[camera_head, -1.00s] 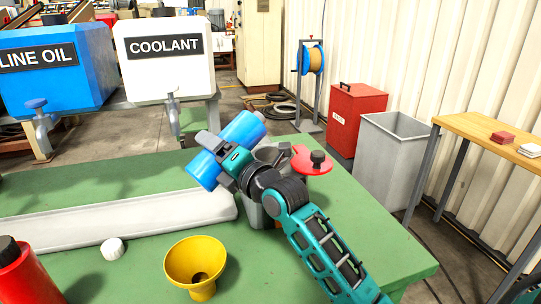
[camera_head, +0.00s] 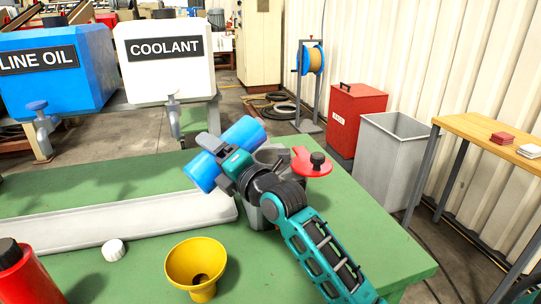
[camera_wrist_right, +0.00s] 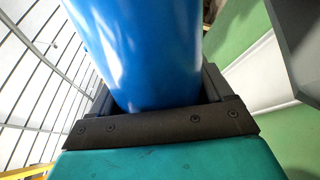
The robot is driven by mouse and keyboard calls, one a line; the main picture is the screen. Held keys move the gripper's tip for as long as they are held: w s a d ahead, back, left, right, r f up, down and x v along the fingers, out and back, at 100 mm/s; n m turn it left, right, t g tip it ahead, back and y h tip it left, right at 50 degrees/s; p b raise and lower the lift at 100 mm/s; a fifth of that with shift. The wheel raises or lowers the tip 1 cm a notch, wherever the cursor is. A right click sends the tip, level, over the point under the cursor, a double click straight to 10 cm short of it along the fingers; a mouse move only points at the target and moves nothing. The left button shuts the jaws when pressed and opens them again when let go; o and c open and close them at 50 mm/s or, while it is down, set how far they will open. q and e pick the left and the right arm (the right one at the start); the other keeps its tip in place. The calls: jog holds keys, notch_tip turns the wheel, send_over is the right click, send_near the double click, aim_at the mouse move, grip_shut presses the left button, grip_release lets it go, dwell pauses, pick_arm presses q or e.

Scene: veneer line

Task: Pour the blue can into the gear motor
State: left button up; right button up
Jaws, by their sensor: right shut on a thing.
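The blue can (camera_head: 243,132) is held by my right gripper (camera_head: 222,155) above the green table. It lies strongly tilted, its lower end towards the left front. In the right wrist view the blue can (camera_wrist_right: 145,50) fills the space between the jaws. A grey body with a red flange and black knob (camera_head: 312,162), seemingly the gear motor, stands on the table just behind and right of my gripper. My arm partly hides it, and I cannot see its opening. I see no liquid stream. My left gripper is not in view.
A yellow funnel (camera_head: 196,264), a white cap (camera_head: 113,250) and a red bottle (camera_head: 22,278) stand at the front left. COOLANT (camera_head: 165,75) and LINE OIL (camera_head: 60,85) tanks stand behind.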

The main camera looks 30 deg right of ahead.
jog(key=shift+a+r+m+p, duration=0.1)
jog(key=shift+r+m+p, duration=0.05)
jog(key=shift+m+p, duration=0.3)
dwell(0.8)
jog(key=shift+d+m, duration=0.25)
jog(key=shift+m, duration=0.2)
dwell(1.6)
